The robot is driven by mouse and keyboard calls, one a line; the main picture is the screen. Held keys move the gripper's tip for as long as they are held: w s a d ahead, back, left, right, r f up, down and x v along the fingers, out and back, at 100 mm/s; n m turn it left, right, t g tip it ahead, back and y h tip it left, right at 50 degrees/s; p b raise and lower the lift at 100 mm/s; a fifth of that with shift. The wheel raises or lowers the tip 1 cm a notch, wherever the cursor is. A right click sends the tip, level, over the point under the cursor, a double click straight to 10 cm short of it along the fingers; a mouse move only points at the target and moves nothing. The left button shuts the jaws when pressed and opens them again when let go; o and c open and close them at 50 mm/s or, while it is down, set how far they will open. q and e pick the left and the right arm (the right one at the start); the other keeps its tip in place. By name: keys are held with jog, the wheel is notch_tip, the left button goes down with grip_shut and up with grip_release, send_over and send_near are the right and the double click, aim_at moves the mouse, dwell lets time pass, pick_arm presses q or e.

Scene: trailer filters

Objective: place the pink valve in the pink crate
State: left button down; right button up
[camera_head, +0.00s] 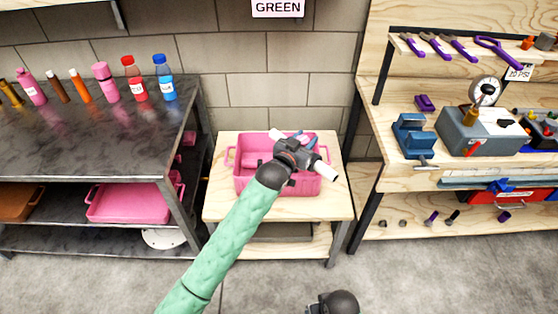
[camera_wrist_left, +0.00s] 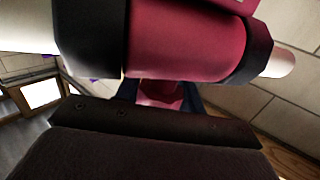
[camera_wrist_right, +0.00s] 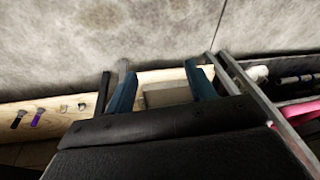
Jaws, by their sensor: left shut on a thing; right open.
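The pink valve (camera_wrist_left: 185,40) fills the top of the left wrist view, with a dark pink body, black bands and white ends. A white end (camera_head: 328,172) also shows in the head view; the gripper and wrist hide much of the rest. My left gripper (camera_wrist_left: 160,96) is shut on the valve, and in the head view it is over the pink crate (camera_head: 245,184). The crate stands on a small wooden table; my arm covers part of its inside. My right gripper (camera_wrist_right: 160,88) is open and empty, its blue fingers apart.
The wooden table (camera_head: 225,207) has bare top around the crate. A dark metal bench (camera_head: 90,130) with several bottles stands left, another pink tray (camera_head: 130,205) on its shelf. A wooden workbench (camera_head: 400,178) with tools and a gauge device (camera_head: 480,130) stands right.

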pick_arm(q)
jog(key=shift+y, duration=0.4)
jog(key=a+b, duration=0.1)
jog(key=a+f+b, duration=0.1)
jog(key=a, duration=0.1)
jog(key=s+a, duration=0.1)
jog(key=a, duration=0.1)
jog(key=shift+s+a+f+b, duration=0.1)
jog(key=shift+f+b, duration=0.05)
jog(key=shift+b, duration=0.25)
jog(key=shift+w+a+f, duration=0.1)
jog(key=shift+w+a, duration=0.05)
jog(key=shift+w, duration=0.1)
jog(key=w+a+f+p, duration=0.2)
jog(key=w+f, duration=0.8)
jog(key=f, duration=0.2)
jog(key=shift+w+p, duration=0.35)
jog(key=shift+w, duration=0.05)
jog(key=c, duration=0.9)
grip_release()
jog(key=shift+o, duration=0.2)
pick_arm(e)
jog(key=s+v, duration=0.1)
jog(key=v, duration=1.4)
jog(key=shift+d+g+h, duration=0.3)
jog(key=shift+d+g, duration=0.05)
jog(key=shift+g, duration=0.05)
